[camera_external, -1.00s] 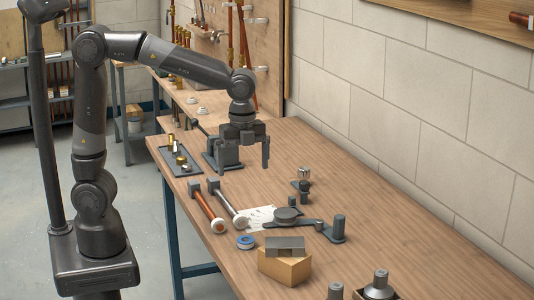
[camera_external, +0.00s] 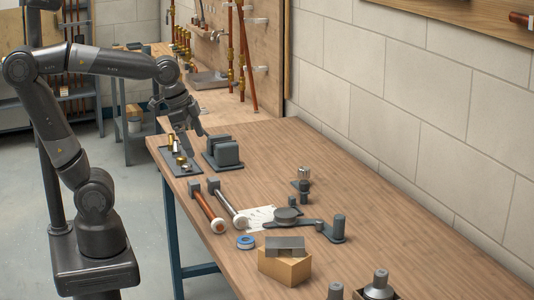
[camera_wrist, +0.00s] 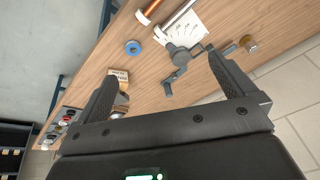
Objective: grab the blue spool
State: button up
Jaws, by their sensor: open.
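My gripper (camera_external: 190,141) is open and empty above the far left of the bench, over the dark tray and well behind the spool. In the wrist view my gripper's two fingers (camera_wrist: 164,78) stand wide apart with nothing between them close by.
Two pipes (camera_external: 209,212) lie behind the spool. A flat grey tool with a handle (camera_external: 312,225) lies on its right, near white paper (camera_external: 257,217). A box with a grey block (camera_external: 285,264) stands in front right. A grey vise (camera_external: 222,152) is near my gripper.

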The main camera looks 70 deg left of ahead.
jog(key=s+a+f+n+t, duration=0.1)
jog(key=s+a+n, duration=0.3)
jog(key=s+n, duration=0.1)
jog(key=shift+f+n+t+y, duration=0.3)
jog(key=shift+f+n+t, duration=0.05)
jog(key=shift+n+t, duration=0.05)
jog(key=shift+s+a, duration=0.1)
jog(key=shift+s, duration=0.05)
jog(key=c, duration=0.7)
jog(key=shift+o, duration=0.2)
jog(key=m+g, duration=0.5)
jog(key=g, duration=0.1)
send_over(244, 243)
jog(key=a, duration=0.2)
notch_tip(244, 243, down, 13)
jog(key=f, duration=0.7)
jog(key=w+f, duration=0.1)
jog(key=f, duration=0.2)
jog(key=shift+d+f, duration=0.15)
jog(key=shift+f, duration=0.25)
